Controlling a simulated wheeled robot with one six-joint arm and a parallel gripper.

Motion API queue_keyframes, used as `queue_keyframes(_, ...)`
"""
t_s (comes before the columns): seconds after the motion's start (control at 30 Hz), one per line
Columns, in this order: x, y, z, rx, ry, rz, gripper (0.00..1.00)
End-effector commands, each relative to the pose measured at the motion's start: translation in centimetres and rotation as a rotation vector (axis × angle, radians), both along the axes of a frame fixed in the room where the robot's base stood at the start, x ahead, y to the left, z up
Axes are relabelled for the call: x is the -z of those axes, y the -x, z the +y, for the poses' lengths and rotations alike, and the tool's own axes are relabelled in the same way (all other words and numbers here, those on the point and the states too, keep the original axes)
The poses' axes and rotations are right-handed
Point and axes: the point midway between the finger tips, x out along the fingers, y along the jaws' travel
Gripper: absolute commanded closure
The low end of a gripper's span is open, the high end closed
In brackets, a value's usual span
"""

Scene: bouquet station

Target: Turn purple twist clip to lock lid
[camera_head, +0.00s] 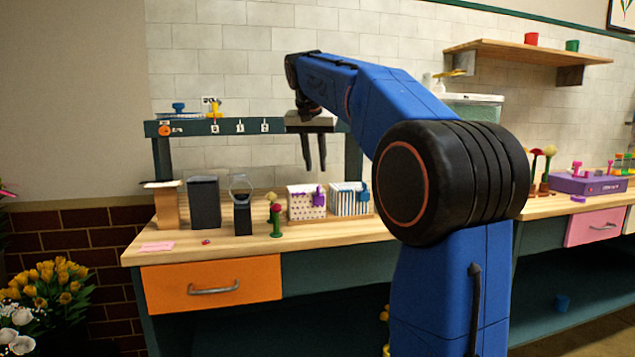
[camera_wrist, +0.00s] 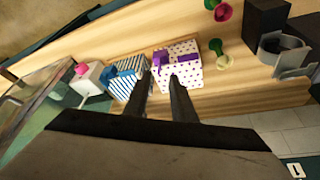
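The purple twist clip (camera_head: 319,194) is on the front of a white box with dots (camera_head: 301,208), near its upper right corner. In the wrist view the clip (camera_wrist: 160,59) shows at the dotted box's (camera_wrist: 190,80) upper left, by a purple ribbon. My gripper (camera_head: 315,170) hangs pointing down above the dotted box, apart from the clip. Its two fingers are parted with nothing between them. In the wrist view the fingertips (camera_wrist: 162,77) overlap the dotted box in the picture. I cannot tell whether the clip is turned.
A blue-striped box with a blue clip (camera_head: 364,190) stands close to the right of the dotted box. A flower on a green stand (camera_head: 276,222), a black holder with a ring (camera_head: 242,215) and a dark bin (camera_head: 204,203) stand to the left.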

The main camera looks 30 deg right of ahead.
Motion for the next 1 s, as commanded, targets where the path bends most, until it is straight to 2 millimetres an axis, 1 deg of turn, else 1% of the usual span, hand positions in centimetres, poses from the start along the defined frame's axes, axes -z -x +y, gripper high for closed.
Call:
queue_keyframes(0.03,0.9,-0.2,-0.3,0.001,-0.001,0.003,0.77)
queue_keyframes(0.2,3.5,-0.9,-1.0,0.002,-0.001,0.003,0.77)
queue_keyframes(0.4,5.6,-1.6,-1.6,0.000,-0.001,0.002,0.77)
queue_keyframes(0.6,6.3,-1.8,-1.8,0.000,0.000,0.001,0.77)
queue_keyframes(0.83,6.3,-1.9,-1.8,0.000,-0.001,0.001,0.77)
queue_keyframes(0.87,6.3,-1.9,-1.8,0.000,-0.001,0.001,0.81)
queue_keyframes(0.9,6.3,-1.9,-1.8,0.000,-0.001,0.001,0.91)
queue_keyframes(0.93,6.3,-1.9,-1.8,0.000,-0.001,0.001,0.98)
queue_keyframes(1.0,6.3,-1.9,-1.8,0.000,-0.001,0.001,1.00)
